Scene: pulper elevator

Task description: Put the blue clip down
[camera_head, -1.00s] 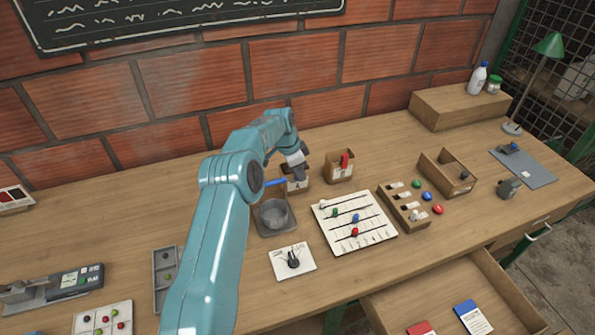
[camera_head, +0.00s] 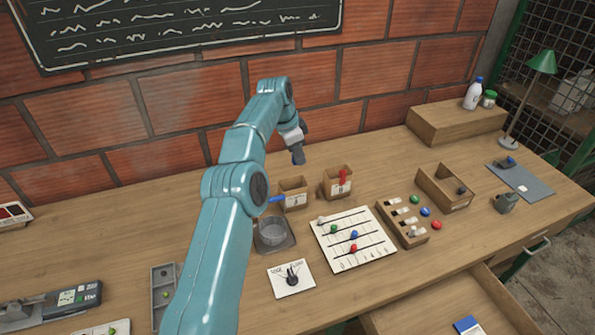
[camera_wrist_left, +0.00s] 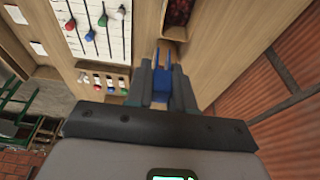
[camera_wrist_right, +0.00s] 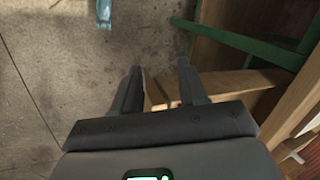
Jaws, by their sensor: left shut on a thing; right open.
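My left gripper (camera_head: 298,158) is raised over the back of the bench, behind the two small wooden boxes. In the left wrist view its fingers (camera_wrist_left: 162,80) are shut on the blue clip (camera_wrist_left: 161,88), whose two prongs point away from the palm. The clip cannot be made out clearly in the head view. Box A (camera_head: 295,198) stands below the gripper, with a blue bar (camera_head: 276,199) beside it. Box B (camera_head: 337,188), holding a red item (camera_head: 343,177), is to its right. My right gripper (camera_wrist_right: 155,88) is open and empty above the floor.
The wood behind the boxes is clear. A drawer (camera_head: 400,315) stands open at front.

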